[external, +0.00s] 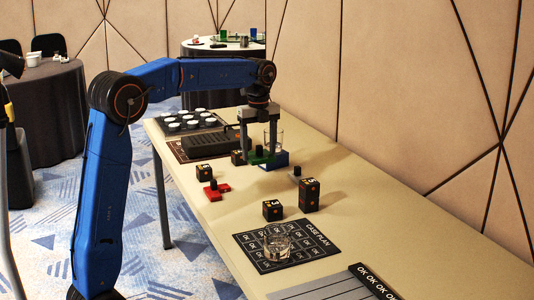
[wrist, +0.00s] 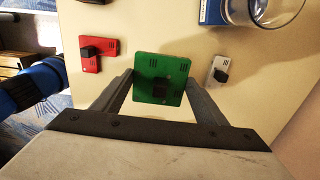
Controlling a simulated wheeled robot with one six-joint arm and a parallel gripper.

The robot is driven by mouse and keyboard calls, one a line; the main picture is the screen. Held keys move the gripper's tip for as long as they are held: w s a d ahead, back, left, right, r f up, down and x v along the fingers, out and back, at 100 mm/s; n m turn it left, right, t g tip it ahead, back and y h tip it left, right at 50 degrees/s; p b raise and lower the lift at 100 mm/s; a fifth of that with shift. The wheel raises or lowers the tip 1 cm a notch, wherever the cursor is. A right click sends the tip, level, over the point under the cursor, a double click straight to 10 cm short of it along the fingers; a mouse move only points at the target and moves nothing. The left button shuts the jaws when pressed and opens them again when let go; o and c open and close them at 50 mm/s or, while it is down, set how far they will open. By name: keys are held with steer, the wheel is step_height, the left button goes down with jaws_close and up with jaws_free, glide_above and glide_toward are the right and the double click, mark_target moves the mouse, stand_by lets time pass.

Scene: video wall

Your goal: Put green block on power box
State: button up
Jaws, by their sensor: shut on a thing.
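The green block (wrist: 160,72) is a flat square piece with a black knob. My gripper (wrist: 158,92) is shut on it, one finger at each side. In the external view my gripper (external: 259,150) points down over the table, with the green block (external: 262,156) partly hidden between its fingers. I cannot tell whether the block touches the table. A dark grey ribbed box (external: 212,148), probably the power box, lies to the left of my gripper on a dark mat. It is not clearly seen in the wrist view.
A blue block (external: 275,161) and a clear glass (external: 275,138) stand close to my gripper. A red block (external: 216,191), a grey-white block (external: 296,172) and several black cubes are around. Another glass (external: 278,246) stands on the case plan mat (external: 312,232). White cups fill a tray (external: 165,121) at the far end.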

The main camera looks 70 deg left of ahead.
steer(key=a+r, duration=0.2)
steer(key=a, duration=0.7)
steer(key=a+r, duration=0.2)
steer(key=a, duration=0.8)
glide_above(208, 138)
step_height(208, 138, down, 3)
steer(key=shift+d+f, duration=0.15)
steer(key=shift+f, duration=2.5)
steer(key=shift+f, duration=0.1)
steer(key=o, duration=1.3)
step_height(208, 138, up, 12)
steer(key=shift+r, duration=0.15)
steer(key=shift+d, duration=0.15)
